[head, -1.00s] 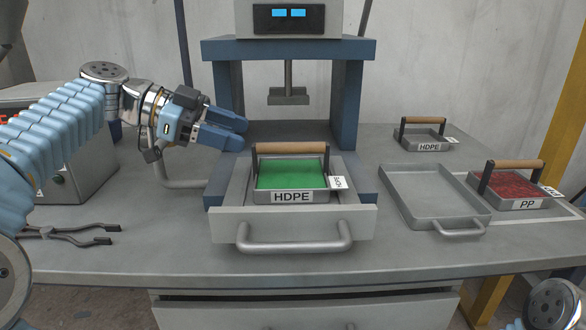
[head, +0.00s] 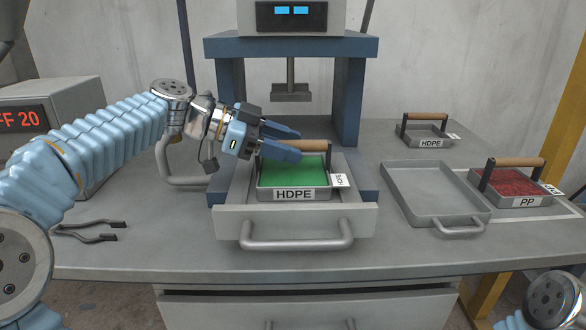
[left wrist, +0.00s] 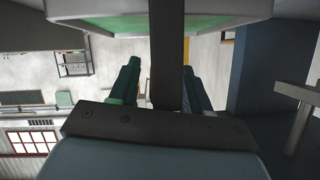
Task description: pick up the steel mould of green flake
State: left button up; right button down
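The steel mould of green flake (head: 293,194), labelled HDPE, sits in the pulled-out drawer of the press. Its green fill (head: 292,174) shows, and its wooden handle (head: 318,146) stands up across the back. My left gripper (head: 300,144) is open at the handle, with one finger on the far side and one on the near side, covering the handle's left part. In the left wrist view, a dark upright bar (left wrist: 166,50) shows between the spread fingers, and the mould's green (left wrist: 120,24) shows at the top. Contact cannot be told. My right gripper is out of view.
The press (head: 290,47) stands behind, its ram above the mould. An empty tray (head: 432,166), a red-filled PP mould (head: 518,202) and another HDPE mould (head: 425,142) are to the right. Tongs (head: 90,236) and a grey box with a display (head: 45,105) are at left.

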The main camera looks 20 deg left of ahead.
pick_arm(q)
grip_shut()
jog(key=shift+r, duration=0.15)
dwell(1.0)
